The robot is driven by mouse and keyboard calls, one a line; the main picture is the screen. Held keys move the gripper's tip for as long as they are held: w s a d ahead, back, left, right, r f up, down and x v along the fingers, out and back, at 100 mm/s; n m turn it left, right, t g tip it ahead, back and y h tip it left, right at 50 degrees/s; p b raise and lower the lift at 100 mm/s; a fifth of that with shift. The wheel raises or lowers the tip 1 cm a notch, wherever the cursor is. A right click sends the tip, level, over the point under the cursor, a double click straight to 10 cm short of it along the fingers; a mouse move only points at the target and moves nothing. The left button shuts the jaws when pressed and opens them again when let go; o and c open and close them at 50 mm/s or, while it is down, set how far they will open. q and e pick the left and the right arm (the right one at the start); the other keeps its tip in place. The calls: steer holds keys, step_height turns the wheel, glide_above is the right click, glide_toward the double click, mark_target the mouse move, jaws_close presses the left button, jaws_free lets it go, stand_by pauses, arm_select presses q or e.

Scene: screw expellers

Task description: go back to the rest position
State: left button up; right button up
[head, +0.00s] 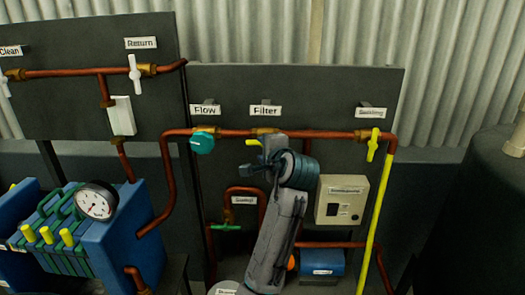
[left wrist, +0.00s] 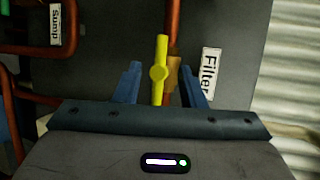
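My left gripper (head: 262,163) is raised in front of the pipe panel, just below the "Filter" label (head: 265,110). In the left wrist view its two blue fingers (left wrist: 160,82) are spread apart. The yellow valve handle (left wrist: 160,70) shows in the gap between them, with clear space on both sides; I cannot tell how deep it sits. In the head view the yellow handle (head: 253,142) is partly hidden by the gripper. My right gripper is in neither view.
A teal valve knob (head: 202,143) is left of the gripper, and a yellow valve handle (head: 373,145) is right. A beige control box (head: 341,200) is close on the right. A blue machine with a pressure gauge (head: 97,200) stands at left, a dark tank (head: 475,210) at right.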

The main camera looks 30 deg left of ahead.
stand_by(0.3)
arm_select(q)
steer(key=w+d+f+m+h, duration=0.1)
steer(key=w+d+f+h, duration=0.15)
steer(key=f, duration=1.05)
steer(key=w+d+f+m+h, duration=0.15)
steer(key=w+f, duration=0.25)
steer(key=f, duration=0.9)
steer(key=s+d+f+n+g+h, duration=0.1)
steer(key=s+f, duration=0.3)
steer(key=f, duration=0.6)
steer(key=s+d+f+g+h, duration=0.1)
steer(key=s+f+h, duration=0.15)
steer(key=f, duration=0.75)
steer(key=s+f+n+h, duration=0.1)
steer(key=s+f, duration=0.3)
steer(key=f, duration=0.6)
steer(key=s+d+f+n+g+h+b, duration=0.1)
steer(key=s+d+f+n+g+h, duration=0.2)
steer(key=s+f, duration=1.95)
steer(key=s+a+f+n+g, duration=0.1)
steer(key=s+f+n, duration=0.1)
steer(key=s, duration=1.2)
steer(key=s+a+f+n+g, duration=0.1)
steer(key=s+f+n, duration=0.2)
steer(key=s, duration=1)
steer(key=shift+s+f+g, duration=0.35)
steer(key=shift+f+g, duration=0.05)
steer(key=shift+f, duration=0.45)
